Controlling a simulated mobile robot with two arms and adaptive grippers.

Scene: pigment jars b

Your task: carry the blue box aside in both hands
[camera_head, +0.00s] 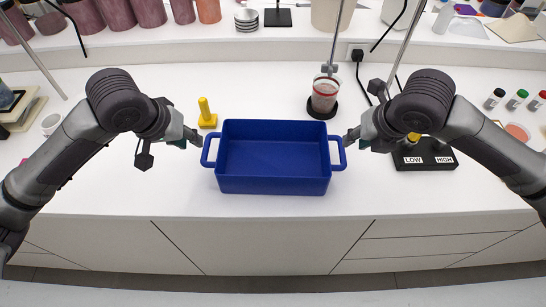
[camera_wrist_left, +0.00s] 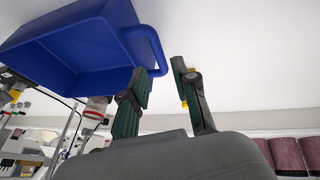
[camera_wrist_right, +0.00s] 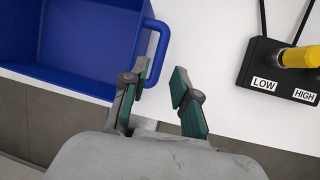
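The blue box (camera_head: 272,185) is an open, empty tray with a loop handle at each short end, upright on the white counter near its front edge. My left gripper (camera_head: 194,139) is open beside the left handle (camera_head: 208,151). In the left wrist view the box (camera_wrist_left: 80,50) fills the upper left, its handle (camera_wrist_left: 150,42) close to one finger. My right gripper (camera_head: 352,138) is open beside the right handle (camera_head: 340,153). In the right wrist view the handle (camera_wrist_right: 161,45) lies near the left finger. Neither gripper is closed on a handle.
A yellow peg-like object (camera_head: 206,115) stands behind the left handle. A beaker of red material (camera_head: 325,92) on a black plate stands behind the box. A black LOW/HIGH control box (camera_head: 425,157) is to the right. Small capped jars (camera_head: 516,100) stand further right.

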